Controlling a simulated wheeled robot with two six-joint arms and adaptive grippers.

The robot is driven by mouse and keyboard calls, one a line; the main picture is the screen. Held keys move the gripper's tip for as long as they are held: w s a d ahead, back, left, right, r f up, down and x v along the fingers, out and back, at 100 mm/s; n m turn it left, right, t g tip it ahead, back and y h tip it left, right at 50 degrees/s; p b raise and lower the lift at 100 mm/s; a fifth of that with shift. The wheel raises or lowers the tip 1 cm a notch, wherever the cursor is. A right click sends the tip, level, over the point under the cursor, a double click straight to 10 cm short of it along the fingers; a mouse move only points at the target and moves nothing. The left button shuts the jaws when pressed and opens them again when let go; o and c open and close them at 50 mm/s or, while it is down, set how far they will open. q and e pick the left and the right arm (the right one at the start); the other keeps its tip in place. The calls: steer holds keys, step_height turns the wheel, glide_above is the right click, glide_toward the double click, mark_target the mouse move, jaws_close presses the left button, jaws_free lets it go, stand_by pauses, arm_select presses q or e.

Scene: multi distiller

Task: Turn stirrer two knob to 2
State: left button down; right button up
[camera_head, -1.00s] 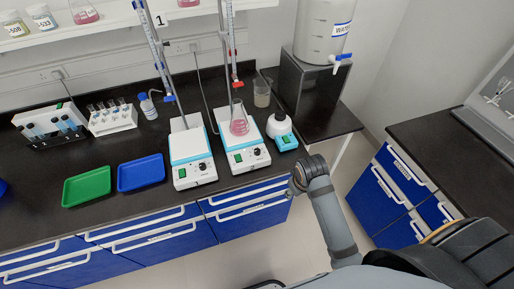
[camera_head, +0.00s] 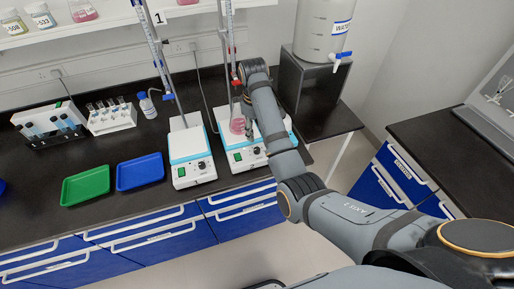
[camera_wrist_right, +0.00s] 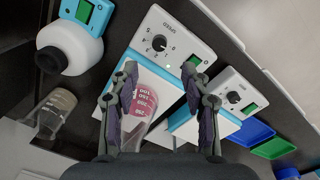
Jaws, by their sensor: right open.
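Stirrer two (camera_head: 227,144) is the right-hand of two white and blue stirrers in the head view, with a flask of pink liquid (camera_head: 238,124) on its plate. The knob's exact setting is too small to read. My right gripper (camera_wrist_right: 160,68) is open and empty, its fingers apart above stirrer two, with the knob just beyond the tips. The flask (camera_wrist_right: 140,106) shows between the fingers. My left gripper is not in view.
The other stirrer (camera_head: 190,147) stands to the left, with green (camera_head: 86,186) and blue (camera_head: 140,172) trays beyond it. A white round vessel with a blue base (camera_wrist_right: 72,48) and a beaker (camera_wrist_right: 55,108) stand close by. Burettes rise behind both stirrers.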

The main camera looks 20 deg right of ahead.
steer(key=b, duration=0.2)
glide_above(257, 149)
steer(key=f, duration=0.4)
steer(key=shift+s+a+f, duration=0.15)
steer(key=shift+a, duration=0.05)
step_height(257, 149, down, 5)
steer(key=shift+d+f+p, duration=0.15)
steer(key=shift+p, duration=0.15)
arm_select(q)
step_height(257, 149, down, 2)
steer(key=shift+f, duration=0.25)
arm_select(e)
steer(key=shift+f, duration=0.15)
jaws_close()
